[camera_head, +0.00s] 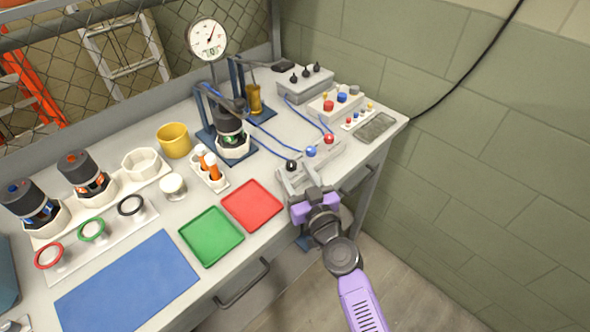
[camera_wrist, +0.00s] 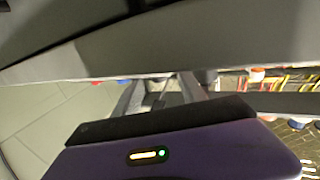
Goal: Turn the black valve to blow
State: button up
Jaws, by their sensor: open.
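The black valve (camera_head: 291,165) is a round black knob at the left end of a light grey valve block (camera_head: 323,160) near the table's front edge in the head view. A blue knob (camera_head: 311,152) and a red knob (camera_head: 329,138) sit to its right on the same block. Any blow marking is too small to read. My gripper (camera_head: 303,184) is open at the front of the block, just below the black valve in the picture. It hides part of the block's front. I cannot tell whether it touches. The wrist view shows my purple gripper body (camera_wrist: 170,155) close up, with no valve clearly visible.
Red (camera_head: 252,205) and green (camera_head: 211,236) trays lie left of the valve block. Behind it stand a thruster in a blue stand (camera_head: 226,135), a pressure gauge (camera_head: 207,40) and control boxes (camera_head: 303,84). Blue hoses run across the tabletop. A drawer handle (camera_head: 243,284) juts from the front.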

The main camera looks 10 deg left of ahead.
jog(key=shift+w+a, duration=0.3)
jog(key=shift+w, duration=0.2)
grip_shut()
